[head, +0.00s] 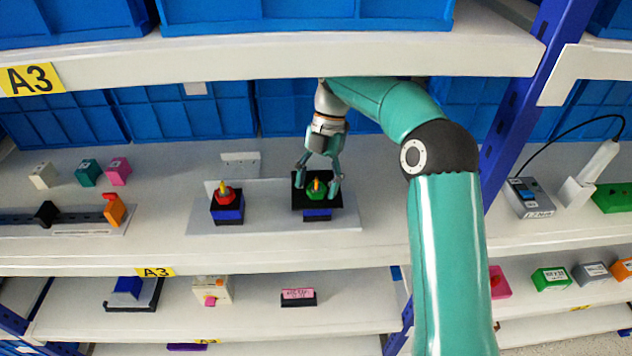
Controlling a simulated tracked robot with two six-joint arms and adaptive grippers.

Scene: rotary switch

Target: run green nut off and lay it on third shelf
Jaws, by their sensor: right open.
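The green nut (316,191) sits on a yellow-tipped post on a black and blue block (317,214), on a light grey plate on the shelf. My right gripper (318,188) reaches down from above, with its open fingers on either side of the green nut. I cannot tell whether the fingers touch it. A red nut (226,196) sits on a similar black and blue block to the left. My left gripper is not in view.
Blue bins (60,112) line the back of this shelf. A shelf (410,60) with an A3 label overhangs my arm. Small coloured blocks stand at left. A lower shelf (360,310) holds several small items, with bare patches between. A blue upright (520,95) stands at right.

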